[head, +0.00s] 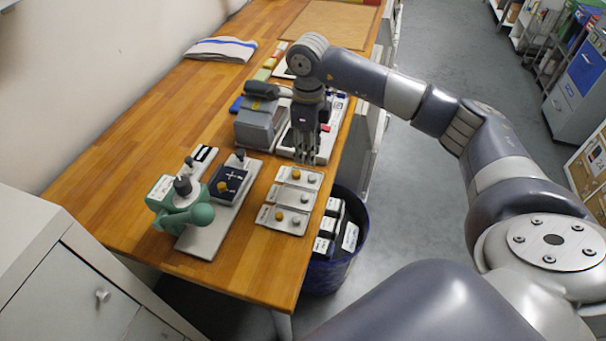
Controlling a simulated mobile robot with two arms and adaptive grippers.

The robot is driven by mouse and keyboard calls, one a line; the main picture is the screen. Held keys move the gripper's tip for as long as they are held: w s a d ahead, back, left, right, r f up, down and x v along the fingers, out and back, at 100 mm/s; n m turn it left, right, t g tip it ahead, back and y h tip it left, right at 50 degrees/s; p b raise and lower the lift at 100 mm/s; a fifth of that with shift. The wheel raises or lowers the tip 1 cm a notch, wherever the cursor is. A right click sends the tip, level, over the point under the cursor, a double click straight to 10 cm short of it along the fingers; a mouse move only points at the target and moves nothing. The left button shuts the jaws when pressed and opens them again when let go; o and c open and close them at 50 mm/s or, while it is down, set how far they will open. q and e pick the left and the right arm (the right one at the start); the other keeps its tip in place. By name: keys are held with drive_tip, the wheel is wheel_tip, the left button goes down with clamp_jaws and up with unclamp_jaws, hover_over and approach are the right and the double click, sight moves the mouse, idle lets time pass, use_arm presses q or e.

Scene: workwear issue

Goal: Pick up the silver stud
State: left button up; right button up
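Small silver studs sit on the white segmented tray (284,211) near the front right edge of the table. One silver stud (312,178) is in the far section, to the right of a gold stud (296,174). My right gripper (306,158) points down just beyond the far end of the tray. Its fingers look close together, but the gap between them is too small to judge. I see nothing held in it. My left gripper is out of view.
A green hand press (181,207) stands on a grey board left of the tray. A grey box (259,125) stands behind, left of my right gripper. A blue bin (331,267) with black-and-white packs is beside the table. The table's left side (120,160) is clear.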

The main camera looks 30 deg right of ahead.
sight(311, 176)
drive_tip(key=f, duration=0.2)
drive_tip(key=shift+s+d+f+p, duration=0.3)
drive_tip(key=shift+s+d+f, duration=0.05)
drive_tip(key=shift+f, duration=0.3)
wheel_tip(311, 176, down, 4)
drive_tip(key=shift+r+p, duration=0.25)
drive_tip(key=shift+p, duration=1)
drive_tip(key=shift+d+f, duration=0.1)
drive_tip(key=shift+f, duration=0.55)
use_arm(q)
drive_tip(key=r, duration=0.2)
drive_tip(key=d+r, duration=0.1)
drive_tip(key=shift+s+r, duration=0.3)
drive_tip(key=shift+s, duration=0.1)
use_arm(e)
drive_tip(key=shift+w, duration=0.1)
drive_tip(key=c, duration=0.4)
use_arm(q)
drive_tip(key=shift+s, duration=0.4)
